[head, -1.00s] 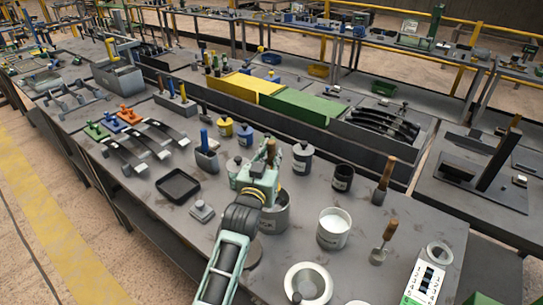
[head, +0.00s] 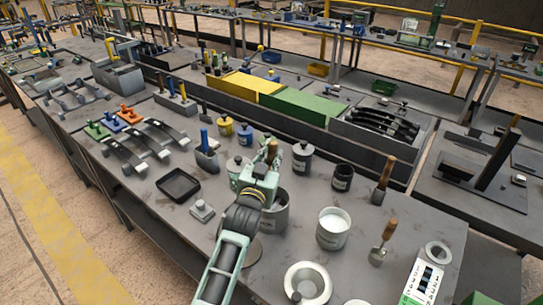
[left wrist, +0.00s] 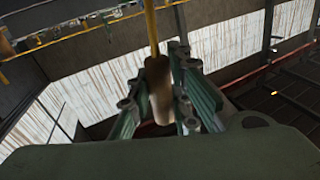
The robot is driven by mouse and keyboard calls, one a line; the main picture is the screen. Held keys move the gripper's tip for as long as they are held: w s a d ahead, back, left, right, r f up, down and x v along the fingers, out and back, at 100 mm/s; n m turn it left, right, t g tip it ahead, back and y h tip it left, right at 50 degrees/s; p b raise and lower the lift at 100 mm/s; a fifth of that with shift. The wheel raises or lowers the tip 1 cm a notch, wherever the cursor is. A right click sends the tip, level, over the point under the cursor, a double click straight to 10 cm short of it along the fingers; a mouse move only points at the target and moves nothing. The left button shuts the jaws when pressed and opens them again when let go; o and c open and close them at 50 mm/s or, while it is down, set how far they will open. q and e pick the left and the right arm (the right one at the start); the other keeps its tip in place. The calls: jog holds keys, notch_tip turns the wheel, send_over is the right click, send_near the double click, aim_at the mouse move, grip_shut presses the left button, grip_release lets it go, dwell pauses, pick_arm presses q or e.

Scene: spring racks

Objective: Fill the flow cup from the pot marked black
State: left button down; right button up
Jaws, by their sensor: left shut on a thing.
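My left gripper (head: 268,163) is shut on an upright wooden handle (head: 272,150), which also shows in the left wrist view (left wrist: 158,88) with a thin yellowish rod beyond it. The gripper stands above a grey pot (head: 275,221) with a dark inside; my arm partly hides this pot, and what the handle ends in is hidden. A small dark pot (head: 342,178) with a pale label stands behind to the right. The label lettering is too small to read. I cannot tell for sure which item is the flow cup. My right gripper is not in view.
A pot of white liquid (head: 333,229), a wooden-handled tool (head: 383,243), a white-rimmed tub (head: 308,284) and a metal ring (head: 438,253) stand to the right. Lidded cans (head: 302,160) stand behind.

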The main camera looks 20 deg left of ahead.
aim_at(270, 147)
pick_arm(q)
jog(key=shift+r, duration=0.1)
dwell(0.4)
jog(key=shift+n+p, duration=0.35)
jog(key=shift+n, duration=0.45)
jog(key=shift+r+p, duration=1.85)
jog(key=shift+r, duration=0.1)
